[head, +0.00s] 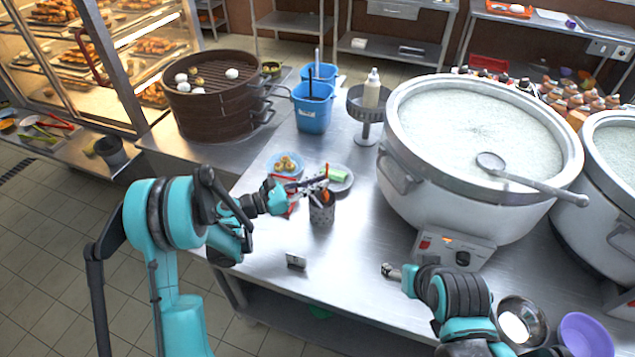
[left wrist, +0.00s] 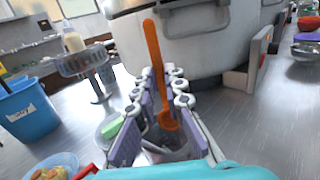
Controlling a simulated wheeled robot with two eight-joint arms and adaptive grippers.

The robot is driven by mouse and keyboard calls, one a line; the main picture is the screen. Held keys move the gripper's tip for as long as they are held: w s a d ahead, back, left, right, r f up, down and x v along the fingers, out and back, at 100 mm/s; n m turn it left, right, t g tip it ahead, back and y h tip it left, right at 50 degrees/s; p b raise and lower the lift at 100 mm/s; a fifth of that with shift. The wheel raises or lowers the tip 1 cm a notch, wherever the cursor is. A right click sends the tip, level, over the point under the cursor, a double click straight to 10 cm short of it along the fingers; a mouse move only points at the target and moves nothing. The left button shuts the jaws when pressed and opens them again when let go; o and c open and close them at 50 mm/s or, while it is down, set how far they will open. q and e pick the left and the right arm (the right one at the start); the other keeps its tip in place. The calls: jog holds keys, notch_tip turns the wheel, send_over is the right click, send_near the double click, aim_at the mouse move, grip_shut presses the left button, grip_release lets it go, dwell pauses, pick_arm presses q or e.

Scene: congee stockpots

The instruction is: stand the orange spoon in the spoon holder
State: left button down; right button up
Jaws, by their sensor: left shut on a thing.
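The orange spoon (left wrist: 153,55) is between the fingers of my left gripper (left wrist: 162,105) in the left wrist view. Its handle points up and its bowl end is lower, close to the spoon holder's mouth. In the head view my left gripper (head: 308,184) is shut on it at the holder. The spoon holder (head: 321,212) is a perforated metal cup standing on the steel counter. The gripper covers part of its rim, so I cannot tell whether the spoon's lower end is inside. My right gripper (head: 390,270) is low over the counter's front, away from the holder; its fingers are too small to judge.
A plate with a green item (head: 338,176) and a blue plate of food (head: 287,164) lie behind the holder. A blue bucket (head: 312,112) stands farther back. A large congee pot (head: 440,190) is to the right. A small card stand (head: 296,261) is in front.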

pick_arm(q)
jog(key=shift+f+b, duration=2.35)
jog(key=shift+f, duration=0.3)
jog(key=c, duration=1.5)
grip_release()
jog(key=shift+a, duration=0.1)
send_near(323, 193)
jog(key=v, duration=0.4)
